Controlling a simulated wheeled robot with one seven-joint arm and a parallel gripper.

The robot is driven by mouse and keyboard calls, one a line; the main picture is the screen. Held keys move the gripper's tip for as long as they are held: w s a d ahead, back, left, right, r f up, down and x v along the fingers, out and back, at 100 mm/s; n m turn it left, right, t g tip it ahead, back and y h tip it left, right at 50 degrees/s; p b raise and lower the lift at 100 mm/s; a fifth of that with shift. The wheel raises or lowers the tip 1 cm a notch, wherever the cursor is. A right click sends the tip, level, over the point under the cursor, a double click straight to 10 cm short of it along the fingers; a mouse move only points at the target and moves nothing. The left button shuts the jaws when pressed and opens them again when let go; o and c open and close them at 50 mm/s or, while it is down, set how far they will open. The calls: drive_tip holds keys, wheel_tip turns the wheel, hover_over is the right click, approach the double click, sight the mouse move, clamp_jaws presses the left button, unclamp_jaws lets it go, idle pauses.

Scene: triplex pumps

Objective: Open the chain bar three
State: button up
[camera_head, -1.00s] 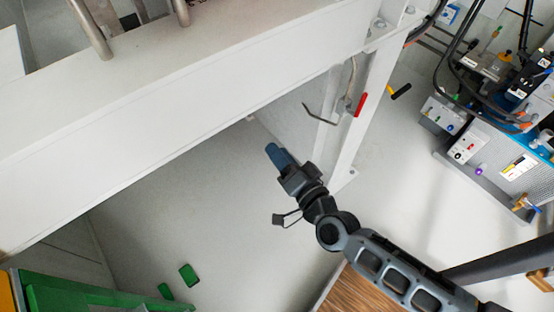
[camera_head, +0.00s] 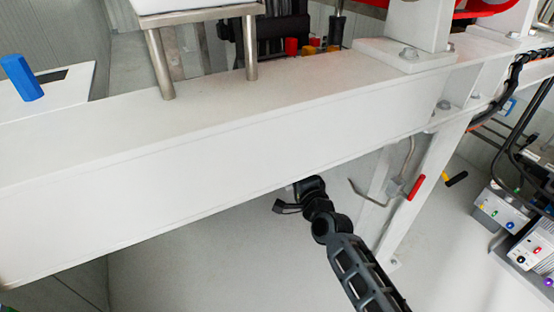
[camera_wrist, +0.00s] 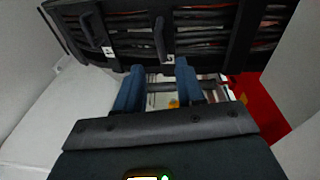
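In the wrist view a black cable chain (camera_wrist: 215,35) crosses the top, with dark red and grey cables between its bars. One chain bar (camera_wrist: 94,28) has a small white tag at its lower end. A second chain bar (camera_wrist: 161,40) also has a white tag. The numbers are too small to read surely, so I cannot tell which is bar three. My gripper (camera_wrist: 159,66) has its two blue fingers apart and nothing held between them. The fingertips are just below the chain, near the second bar. In the head view the gripper's end is hidden behind the white beam.
The long white beam (camera_head: 230,140) crosses the head view above my arm. A red-handled lever (camera_head: 416,187) sits by the white leg to the right. A red surface (camera_wrist: 262,110) stands right of the gripper in the wrist view. Pale floor (camera_head: 200,255) is open below the beam.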

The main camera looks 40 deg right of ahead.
drive_tip(key=x, duration=0.8)
drive_tip(key=shift+b, duration=0.35)
drive_tip(key=shift+c, duration=0.2)
clamp_jaws()
